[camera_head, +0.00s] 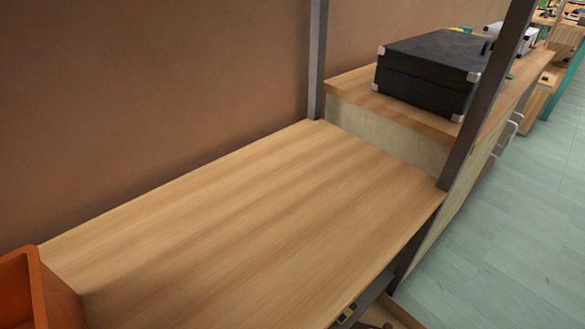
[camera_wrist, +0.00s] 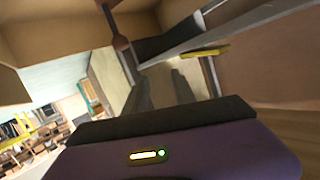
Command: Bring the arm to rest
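My gripper (camera_wrist: 160,86) shows only in the wrist view. Its two dark fingers stand apart with nothing visible between them. Below them are a dark bar and a purple housing with a small lit display, parts of my own wrist. My arm cannot be made out clearly in the head view. The wrist view is tilted, with shelf-like boards and metal posts beyond the fingers.
A bare wooden shelf top (camera_head: 250,220) fills the head view between grey posts. An orange bin (camera_head: 40,295) stands at its left front. A black case (camera_head: 430,70) rests on a cabinet at the back right. Open floor (camera_head: 520,230) lies to the right. A yellow object (camera_wrist: 206,52) is beyond the fingers.

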